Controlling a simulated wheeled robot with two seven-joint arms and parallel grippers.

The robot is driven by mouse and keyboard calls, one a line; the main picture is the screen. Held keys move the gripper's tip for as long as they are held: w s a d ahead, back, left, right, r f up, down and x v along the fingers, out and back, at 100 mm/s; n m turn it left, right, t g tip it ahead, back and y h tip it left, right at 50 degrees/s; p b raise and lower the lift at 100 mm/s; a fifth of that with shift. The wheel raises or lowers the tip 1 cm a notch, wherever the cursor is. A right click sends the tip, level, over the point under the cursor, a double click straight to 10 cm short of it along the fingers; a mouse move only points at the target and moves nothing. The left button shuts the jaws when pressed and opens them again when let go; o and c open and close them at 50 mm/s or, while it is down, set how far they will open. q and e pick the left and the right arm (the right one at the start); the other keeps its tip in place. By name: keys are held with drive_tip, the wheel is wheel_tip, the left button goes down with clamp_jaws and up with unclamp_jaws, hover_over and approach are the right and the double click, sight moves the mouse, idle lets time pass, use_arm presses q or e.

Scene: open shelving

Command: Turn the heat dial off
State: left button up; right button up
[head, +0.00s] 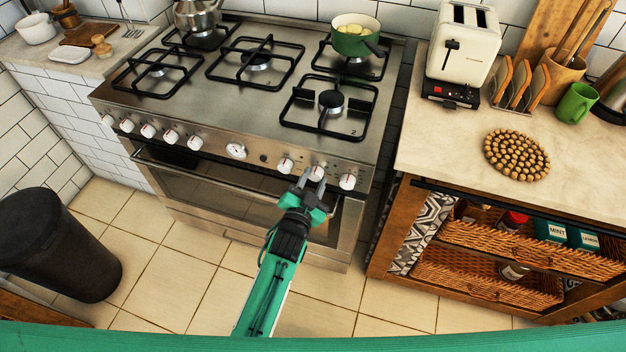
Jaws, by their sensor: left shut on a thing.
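The stove (220,100) has a row of white dials along its front panel. My left gripper (312,178) reaches up from below to the right part of this row. It is shut on a heat dial (317,172), the second from the right end; its fingers partly cover the dial. Another dial (348,181) sits just right of the gripper, and one (285,165) just left. The held dial's exact angle is too small to read. My right gripper is not in view.
A green pot (353,44) with food stands on the back right burner, and a metal kettle (198,16) on the back left one. The oven handle (215,178) runs below the dials. A dark bin (58,245) stands left; the tiled floor in front is clear.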

use_arm(q)
drive_tip(key=o, duration=1)
drive_tip(key=shift+b+v, duration=0.4)
drive_tip(key=shift+v, duration=6.55)
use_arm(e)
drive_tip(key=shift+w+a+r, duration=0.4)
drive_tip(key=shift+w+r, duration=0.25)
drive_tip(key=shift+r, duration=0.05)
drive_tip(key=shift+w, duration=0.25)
